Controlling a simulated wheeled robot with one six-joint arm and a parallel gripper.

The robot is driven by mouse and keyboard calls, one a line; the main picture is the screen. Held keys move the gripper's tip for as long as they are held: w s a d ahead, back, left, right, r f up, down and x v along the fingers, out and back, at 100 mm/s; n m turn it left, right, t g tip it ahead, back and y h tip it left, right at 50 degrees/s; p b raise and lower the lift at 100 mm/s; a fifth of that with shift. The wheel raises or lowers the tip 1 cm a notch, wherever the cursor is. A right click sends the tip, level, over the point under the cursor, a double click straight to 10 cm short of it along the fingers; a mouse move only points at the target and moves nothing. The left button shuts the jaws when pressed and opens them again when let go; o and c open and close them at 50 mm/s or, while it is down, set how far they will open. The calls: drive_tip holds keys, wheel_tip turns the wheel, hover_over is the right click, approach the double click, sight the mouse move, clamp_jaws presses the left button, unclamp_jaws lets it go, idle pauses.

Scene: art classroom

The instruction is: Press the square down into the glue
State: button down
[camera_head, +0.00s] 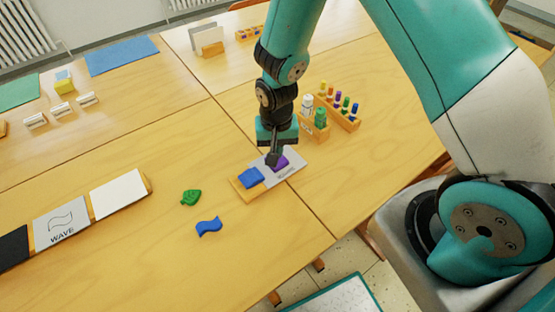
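A purple piece (281,162), which looks like the square, lies on a grey card with small lettering (291,174). The card is on a wooden board (238,189) near the table's middle. My gripper (272,160) points down at the purple piece's left edge and hides part of it. Its dark fingertips look together as one narrow tip. I cannot tell whether they touch the piece or hover just above it. No glue can be made out under the piece. A blue, roughly square piece (251,177) lies on the board just left of the purple one.
A green leaf piece (191,197) and a blue wavy piece (208,227) lie left of the board. A wooden rack of coloured bottles (340,110) and a holder with bottles (315,126) stand close behind it to the right. A WAVE card (62,222) lies far left.

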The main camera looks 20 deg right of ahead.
drive_tip(key=shift+f+b, duration=0.75)
drive_tip(key=shift+f, duration=0.35)
idle(0.3)
drive_tip(key=shift+r, duration=0.15)
idle(0.7)
drive_tip(key=shift+r+p, duration=3)
drive_tip(key=shift+r, duration=0.45)
drive_tip(key=s+a+r+n+y, duration=0.1)
drive_tip(key=s+r+n, duration=0.2)
drive_tip(key=s+r, duration=0.3)
drive_tip(key=s+a+r+n+y, duration=0.1)
drive_tip(key=s+r+n, duration=0.3)
drive_tip(key=r, duration=0.8)
drive_tip(key=s+a+r+n+y, duration=0.2)
drive_tip(key=s+r+n, duration=0.2)
drive_tip(key=s+r, duration=0.5)
drive_tip(key=shift+a+r, duration=0.35)
